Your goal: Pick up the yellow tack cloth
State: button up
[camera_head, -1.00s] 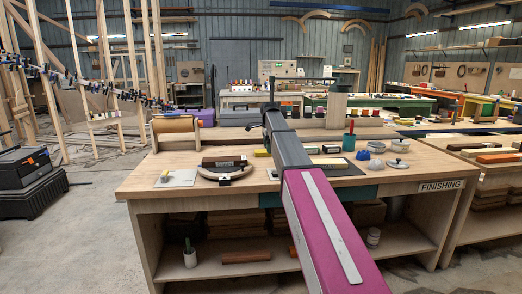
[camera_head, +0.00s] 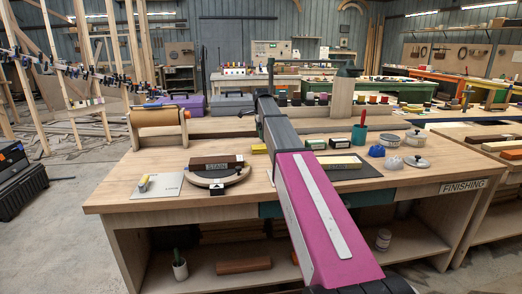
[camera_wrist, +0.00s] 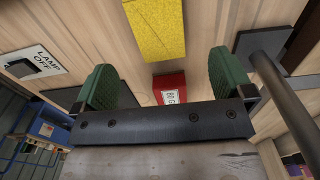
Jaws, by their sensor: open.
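In the wrist view a flat yellow piece with a rough, speckled surface, which looks like the yellow tack cloth (camera_wrist: 155,27), lies on the wooden bench top, just beyond the fingertips. My gripper (camera_wrist: 163,72) is open, with green pads on both sides and nothing between them. The cloth's far end is cut off by the frame edge. In the head view a small yellow piece (camera_head: 259,148) lies beside my arm, perhaps the same cloth. My arm hides the gripper there.
A red block labelled 80 G (camera_wrist: 169,89) sits between the finger pads in the picture, seemingly below them. A "LAMP OFF" card (camera_wrist: 32,63) and a dark post (camera_wrist: 282,95) flank the gripper.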

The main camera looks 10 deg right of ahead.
aim_at(261, 146)
notch_tip(261, 146, down, 8)
jog(key=shift+s+f, duration=0.1)
jog(key=c, duration=1)
